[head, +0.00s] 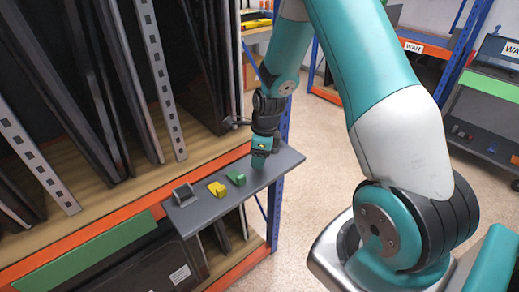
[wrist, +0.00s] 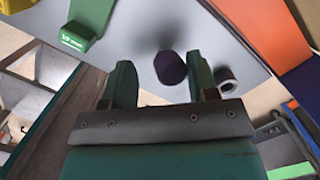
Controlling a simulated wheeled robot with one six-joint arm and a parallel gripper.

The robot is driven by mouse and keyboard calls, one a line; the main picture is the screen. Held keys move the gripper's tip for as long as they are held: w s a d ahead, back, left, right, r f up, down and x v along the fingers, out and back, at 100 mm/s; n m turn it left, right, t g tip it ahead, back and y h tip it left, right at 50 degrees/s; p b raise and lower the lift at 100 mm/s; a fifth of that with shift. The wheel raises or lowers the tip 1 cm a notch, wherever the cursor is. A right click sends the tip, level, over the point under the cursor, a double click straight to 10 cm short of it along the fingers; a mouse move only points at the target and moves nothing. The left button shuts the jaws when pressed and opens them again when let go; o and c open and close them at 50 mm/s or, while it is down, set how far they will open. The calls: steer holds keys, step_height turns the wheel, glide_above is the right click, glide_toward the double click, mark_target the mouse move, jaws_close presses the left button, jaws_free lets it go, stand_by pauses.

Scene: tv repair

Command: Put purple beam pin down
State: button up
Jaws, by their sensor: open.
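The purple beam pin (wrist: 170,68) shows as a short dark purple cylinder in the wrist view. It appears on the grey shelf, between and slightly beyond my fingertips, with a visible gap to each finger. My gripper (wrist: 160,62) is open, with its two green fingers on either side of the pin's line. In the head view my gripper (head: 261,161) points down over the right end of the grey shelf (head: 205,218). The pin cannot be made out there.
A hollow dark ring-ended piece (wrist: 227,79) lies right of the fingers. A green block (head: 236,178), a yellow block (head: 217,188) and a grey bracket (head: 183,194) sit on the shelf to the left. A rack of dark panels (head: 85,90) stands behind.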

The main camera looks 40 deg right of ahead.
step_height(320, 180, up, 13)
steer(key=s+d+b, duration=0.1)
steer(key=s+a+r+n+y, duration=0.1)
steer(key=s+a+r+n, duration=0.25)
steer(key=a+n, duration=0.4)
steer(key=s+a+r+n+y, duration=0.1)
steer(key=s+a+r+n, duration=0.25)
steer(key=a+n, duration=0.45)
steer(key=s+a+r+n, duration=0.1)
steer(key=s+a+n, duration=0.3)
steer(key=s+n, duration=0.3)
steer(key=s+a+r+n+g+y, duration=0.1)
steer(key=s+a+r+n, duration=0.1)
steer(key=s+a+n, duration=0.2)
steer(key=s+n, duration=0.3)
steer(key=n, duration=0.4)
steer(key=shift+c, duration=1.1)
steer(key=shift+s, duration=0.2)
